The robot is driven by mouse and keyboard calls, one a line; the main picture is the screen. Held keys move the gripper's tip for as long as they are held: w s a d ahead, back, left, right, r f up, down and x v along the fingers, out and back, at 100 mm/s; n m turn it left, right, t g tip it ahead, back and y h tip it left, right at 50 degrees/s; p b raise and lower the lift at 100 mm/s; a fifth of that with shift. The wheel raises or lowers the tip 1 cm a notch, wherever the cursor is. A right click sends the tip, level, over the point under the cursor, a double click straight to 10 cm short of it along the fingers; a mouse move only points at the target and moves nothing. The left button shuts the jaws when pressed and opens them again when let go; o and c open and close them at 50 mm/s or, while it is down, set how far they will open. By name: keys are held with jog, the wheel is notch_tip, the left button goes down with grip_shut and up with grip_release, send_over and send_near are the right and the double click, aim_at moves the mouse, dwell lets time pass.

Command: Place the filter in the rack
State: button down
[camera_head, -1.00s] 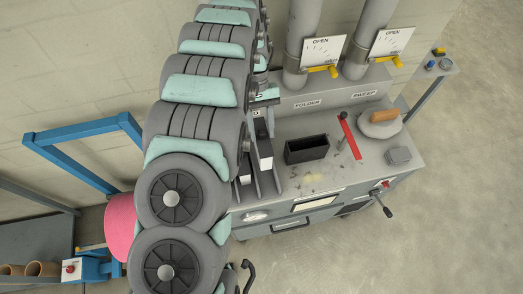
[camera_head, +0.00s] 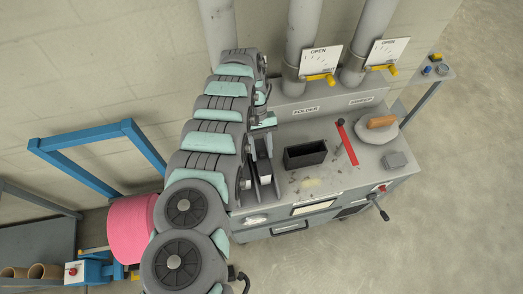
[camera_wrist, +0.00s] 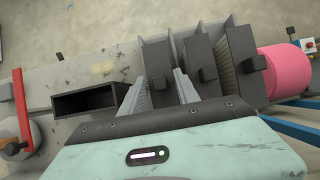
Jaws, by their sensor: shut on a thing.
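My gripper (camera_wrist: 160,88) is at the lower middle of the wrist view, with its two grey fingers on either side of a dark grey filter (camera_wrist: 157,58) with a handle block. It is shut on this filter. Other dark, flat filter-like blocks with handles stand close by on the right, one beside it (camera_wrist: 199,50) and one with pleated sides farther right (camera_wrist: 241,50). The rack (camera_head: 276,186) shows in the head view as narrow upright slots on the bench's left end. I cannot tell how deep the held filter sits in a slot.
An open black box (camera_head: 305,153) stands right of the rack. A red lever (camera_head: 346,143), a grey disc with an orange handle (camera_head: 381,121) and a grey block (camera_head: 395,161) lie farther right. A pink roll (camera_head: 131,226) and blue frame (camera_head: 88,132) are left.

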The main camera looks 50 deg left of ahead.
jog(key=shift+f, duration=0.25)
jog(key=shift+f, duration=0.1)
jog(key=c, duration=0.9)
grip_release()
jog(key=shift+r, duration=0.35)
jog(key=p+v, duration=0.1)
jog(key=v, duration=0.6)
jog(key=shift+w+a, duration=0.1)
jog(key=shift+a, duration=0.05)
